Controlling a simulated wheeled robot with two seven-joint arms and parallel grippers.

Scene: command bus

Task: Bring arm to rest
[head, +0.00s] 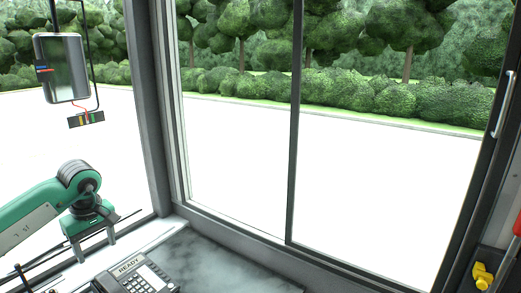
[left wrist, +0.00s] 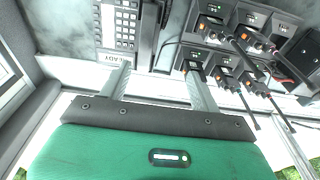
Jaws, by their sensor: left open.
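My left arm comes in from the left in the head view, green and grey. Its gripper (head: 96,243) points down over the left end of the counter, just left of the desk phone (head: 136,274). The two fingers are apart with nothing between them. In the left wrist view the same gripper (left wrist: 157,80) shows its two grey fingers spread wide. The phone keypad (left wrist: 118,22) is beyond the left finger there. My right gripper is in neither view.
Several black radios with antennas (left wrist: 222,35) stand in chargers close to the right finger in the wrist view. The marbled counter (head: 215,262) is bare right of the phone. A window frame post (head: 148,100) and a hanging mirror (head: 61,68) stand near the arm. A yellow object (head: 482,275) is at far right.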

